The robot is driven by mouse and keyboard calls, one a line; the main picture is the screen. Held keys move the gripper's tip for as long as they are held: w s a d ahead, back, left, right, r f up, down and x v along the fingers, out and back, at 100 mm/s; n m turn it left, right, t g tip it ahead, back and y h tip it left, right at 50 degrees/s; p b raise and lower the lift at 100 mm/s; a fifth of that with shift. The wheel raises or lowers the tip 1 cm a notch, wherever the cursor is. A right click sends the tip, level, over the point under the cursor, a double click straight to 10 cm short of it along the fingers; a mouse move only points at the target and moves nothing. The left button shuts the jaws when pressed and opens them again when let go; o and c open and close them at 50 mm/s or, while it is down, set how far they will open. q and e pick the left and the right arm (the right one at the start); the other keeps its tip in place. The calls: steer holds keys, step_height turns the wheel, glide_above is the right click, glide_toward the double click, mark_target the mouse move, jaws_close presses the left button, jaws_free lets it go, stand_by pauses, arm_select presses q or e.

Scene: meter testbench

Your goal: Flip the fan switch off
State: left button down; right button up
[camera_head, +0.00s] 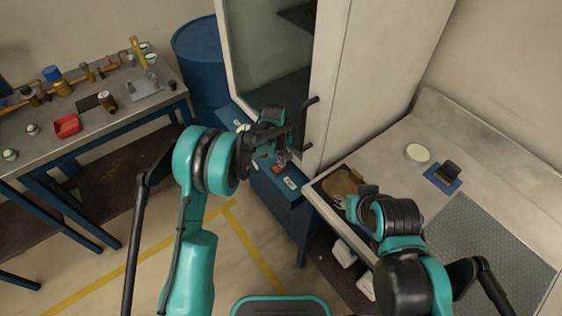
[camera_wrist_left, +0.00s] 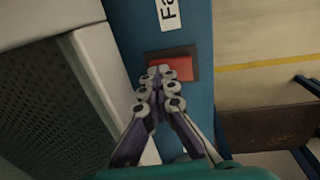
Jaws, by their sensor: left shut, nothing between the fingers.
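The fan switch is a red rocker (camera_wrist_left: 180,67) in a dark frame on a blue panel, under a white label that begins "Fa". It also shows small in the head view (camera_head: 278,169), on the blue cabinet front below the glazed door. My left gripper (camera_wrist_left: 159,72) is shut and empty. Its fingertips are at the left part of the red rocker; I cannot tell whether they press it. In the head view the left gripper (camera_head: 283,158) is just above the switch. My right arm is at the lower right, and its gripper fingers cannot be made out clearly.
A workbench (camera_head: 40,128) with pipe fittings and a red tray (camera_head: 67,126) stands left. A blue barrel (camera_head: 196,50) is behind. A light counter (camera_head: 395,150) is at the right.

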arm_select(q)
steer(key=shift+s+a, duration=0.1)
steer(key=shift+s+a, duration=0.2)
steer(key=shift+a, duration=0.05)
steer(key=shift+s+a+r, duration=0.1)
steer(key=shift+s+a, duration=0.05)
steer(key=shift+a, duration=0.15)
steer(key=r+p, duration=0.1)
steer(key=r, duration=0.1)
steer(key=r+p, duration=0.1)
steer(key=r, duration=0.1)
steer(key=d+r+p, duration=0.1)
steer(key=r, duration=0.1)
steer(key=shift+r, duration=0.25)
step_height(320, 180, up, 8)
steer(key=p, duration=0.1)
steer(key=shift+w+f+p, duration=0.25)
steer(key=shift+w+p, duration=0.15)
arm_select(e)
steer(key=r, duration=0.2)
steer(key=d+r, duration=0.1)
steer(key=r, duration=0.1)
steer(key=shift+d+r, duration=0.2)
steer(key=shift+r, duration=0.2)
